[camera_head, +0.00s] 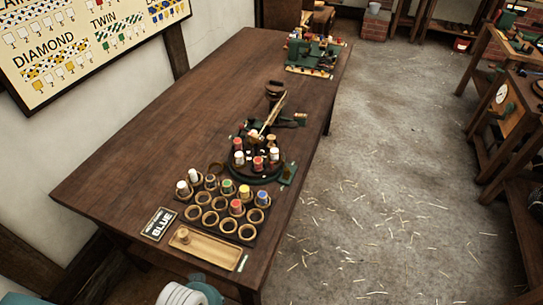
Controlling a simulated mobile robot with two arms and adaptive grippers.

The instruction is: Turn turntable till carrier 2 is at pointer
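The turntable (262,178) is a dark round disc on the wooden table, right of its middle. Several small carriers with white, red or dark bobbins stand on it, such as a white one (239,158) and a red one (258,164). Their numbers are too small to read, so I cannot tell which is carrier 2. A green piece (288,174) sits at the disc's right edge; I cannot tell whether it is the pointer. A dark post and light rope-like strands rise behind the disc. Neither of my grippers is in view.
A bobbin rack (219,218) with several coloured bobbins and empty rings stands in front of the turntable. A green machine (312,56) stands at the far end. The table's left side is clear.

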